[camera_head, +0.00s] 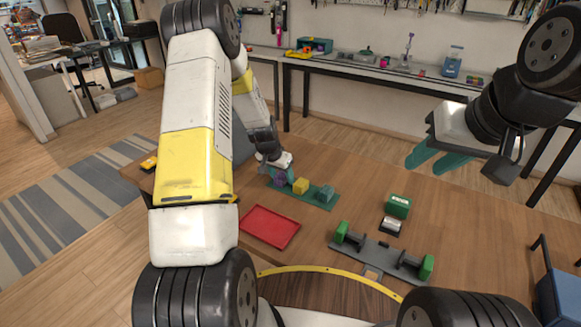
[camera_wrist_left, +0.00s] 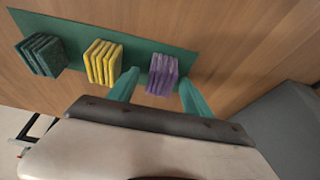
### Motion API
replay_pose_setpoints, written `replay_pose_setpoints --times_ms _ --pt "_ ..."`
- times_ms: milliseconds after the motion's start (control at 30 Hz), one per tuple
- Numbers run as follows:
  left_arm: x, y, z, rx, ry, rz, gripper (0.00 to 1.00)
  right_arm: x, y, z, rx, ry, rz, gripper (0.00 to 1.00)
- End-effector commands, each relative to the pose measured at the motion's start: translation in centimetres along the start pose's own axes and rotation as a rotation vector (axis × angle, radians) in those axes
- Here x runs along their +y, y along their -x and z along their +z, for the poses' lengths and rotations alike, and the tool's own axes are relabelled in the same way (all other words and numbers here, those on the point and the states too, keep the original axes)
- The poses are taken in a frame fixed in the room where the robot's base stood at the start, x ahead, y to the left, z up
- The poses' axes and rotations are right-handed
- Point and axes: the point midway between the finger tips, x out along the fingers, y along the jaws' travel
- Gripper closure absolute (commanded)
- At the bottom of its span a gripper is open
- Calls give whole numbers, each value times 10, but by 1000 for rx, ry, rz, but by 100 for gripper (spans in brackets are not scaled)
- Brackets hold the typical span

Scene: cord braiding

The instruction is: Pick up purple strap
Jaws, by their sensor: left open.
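The purple strap (camera_wrist_left: 162,76) is a small folded stack on a green mat (camera_wrist_left: 135,46) in the left wrist view. It sits between the two open fingers of my left gripper (camera_wrist_left: 156,92), with a gap on both sides. In the head view the purple strap (camera_head: 279,178) is partly hidden by my left gripper (camera_head: 275,167), which reaches down over the left end of the mat. My right gripper (camera_head: 434,158) is empty and raised above the right of the table, its green fingers apart.
A yellow stack (camera_wrist_left: 103,62) and a dark green stack (camera_wrist_left: 41,54) stand beside the purple one on the mat. A red tray (camera_head: 270,227), a grey fixture with green ends (camera_head: 381,254) and a green box (camera_head: 398,206) are on the table nearer me.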

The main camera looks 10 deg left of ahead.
Motion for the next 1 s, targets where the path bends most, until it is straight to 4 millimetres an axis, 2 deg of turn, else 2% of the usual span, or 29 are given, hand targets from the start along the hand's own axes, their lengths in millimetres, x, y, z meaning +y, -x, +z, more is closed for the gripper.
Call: replay_pose_setpoints --times_ms 100,400,733,867,1000 --pt "0 0 0 0 0 0 44 0 0 0 0 0 0 64" --pt "0 0 0 0 0 0 100 0 0 0 0 0 0 64" --pt "0 6 -3 2 0 -1 100 0 0 0 0 0 0 64" --pt "0 26 -12 4 -1 -2 100 0 0 0 0 0 0 64" --pt "0 53 -23 4 -1 -2 100 0 0 0 0 0 0 64"
